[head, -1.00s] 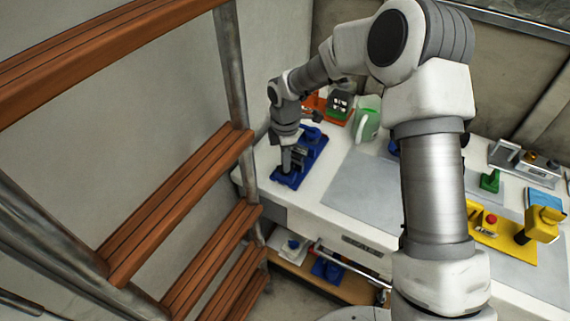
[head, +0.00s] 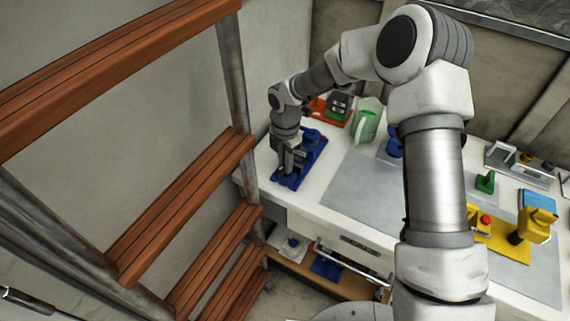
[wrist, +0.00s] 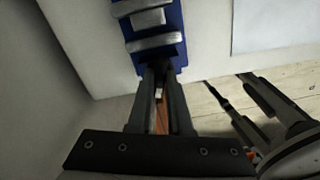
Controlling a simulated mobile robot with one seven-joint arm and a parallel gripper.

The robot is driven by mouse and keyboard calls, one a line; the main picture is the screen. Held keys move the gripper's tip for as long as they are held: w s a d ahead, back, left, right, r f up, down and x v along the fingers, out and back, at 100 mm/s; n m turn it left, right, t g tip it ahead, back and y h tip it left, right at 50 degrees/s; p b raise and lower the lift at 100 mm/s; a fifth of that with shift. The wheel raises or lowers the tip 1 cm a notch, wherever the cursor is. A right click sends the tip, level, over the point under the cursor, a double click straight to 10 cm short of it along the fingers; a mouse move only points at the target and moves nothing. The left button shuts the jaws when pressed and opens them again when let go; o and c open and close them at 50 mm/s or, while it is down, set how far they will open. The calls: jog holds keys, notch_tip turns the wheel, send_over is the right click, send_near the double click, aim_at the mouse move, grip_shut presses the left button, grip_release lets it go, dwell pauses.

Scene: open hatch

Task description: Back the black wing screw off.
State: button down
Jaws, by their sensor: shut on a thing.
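The blue fixture (head: 312,152) lies on the left end of the white worktop. It also shows at the top of the wrist view (wrist: 174,20), with silver metal blocks on it. My gripper (head: 287,174) points down at the fixture's near end. In the wrist view my gripper's two fingers (wrist: 158,76) are shut at that end, on a small dark piece that looks like the black wing screw (wrist: 155,69). The fingers hide most of it, and its thread is not visible. In the head view the screw cannot be made out.
A ladder-like rack with brown wooden slats (head: 185,190) stands close on the left. A yellow device (head: 500,240) is at right. A grey mat (head: 365,185) leaves the worktop's middle clear.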

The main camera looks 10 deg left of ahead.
jog(key=shift+s+d+f+n, duration=0.1)
jog(key=shift+f+n, duration=0.05)
jog(key=shift+n, duration=0.25)
jog(key=shift+n+p, duration=0.7)
jog(key=shift+n, duration=0.7)
jog(key=c, duration=0.8)
grip_release()
jog(key=shift+c, duration=0.2)
jog(key=shift+r, duration=0.25)
